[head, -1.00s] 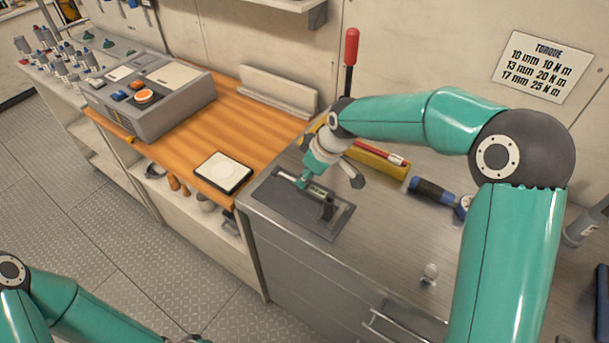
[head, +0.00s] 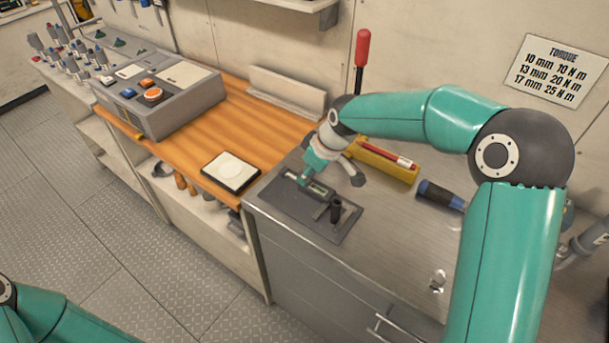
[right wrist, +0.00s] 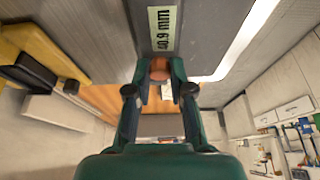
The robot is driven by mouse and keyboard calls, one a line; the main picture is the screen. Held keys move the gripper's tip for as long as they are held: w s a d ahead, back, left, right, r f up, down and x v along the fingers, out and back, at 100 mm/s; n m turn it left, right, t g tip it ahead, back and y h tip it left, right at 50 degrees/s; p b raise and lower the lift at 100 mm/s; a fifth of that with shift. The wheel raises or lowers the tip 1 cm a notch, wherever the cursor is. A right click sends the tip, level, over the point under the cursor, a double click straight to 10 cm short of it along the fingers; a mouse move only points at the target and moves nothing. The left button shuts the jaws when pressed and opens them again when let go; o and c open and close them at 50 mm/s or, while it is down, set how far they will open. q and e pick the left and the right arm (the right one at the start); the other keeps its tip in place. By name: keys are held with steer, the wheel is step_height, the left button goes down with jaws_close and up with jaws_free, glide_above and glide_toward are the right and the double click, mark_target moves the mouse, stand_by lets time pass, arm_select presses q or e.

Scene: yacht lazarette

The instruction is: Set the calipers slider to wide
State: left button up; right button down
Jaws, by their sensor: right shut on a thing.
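The calipers (head: 320,190) lie on a dark plate (head: 345,226) on the metal counter, beside a short black upright post (head: 336,208). In the right wrist view their display (right wrist: 163,28) reads 40.9 mm. My right gripper (head: 304,180) is down at the calipers' slider. In the right wrist view its fingers (right wrist: 160,78) are shut on a small orange-brown piece just below the display, partly hidden by the fingers. Only part of my left arm shows at the bottom left of the head view; its gripper is out of frame.
A white-topped square pad (head: 231,171) and a grey box with buttons (head: 160,100) stand on the wooden top at left. A yellow holder (head: 385,168), a blue-black handled tool (head: 440,194) and a red-handled lever (head: 362,50) are near my right arm. The counter's front right is mostly clear.

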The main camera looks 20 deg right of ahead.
mark_target(324, 190)
steer(key=c, duration=1)
jaws_free()
steer(key=shift+r, duration=0.15)
steer(key=v, duration=1.1)
steer(key=shift+s+d+r, duration=0.2)
steer(key=shift+r, duration=0.1)
steer(key=shift+f, duration=0.1)
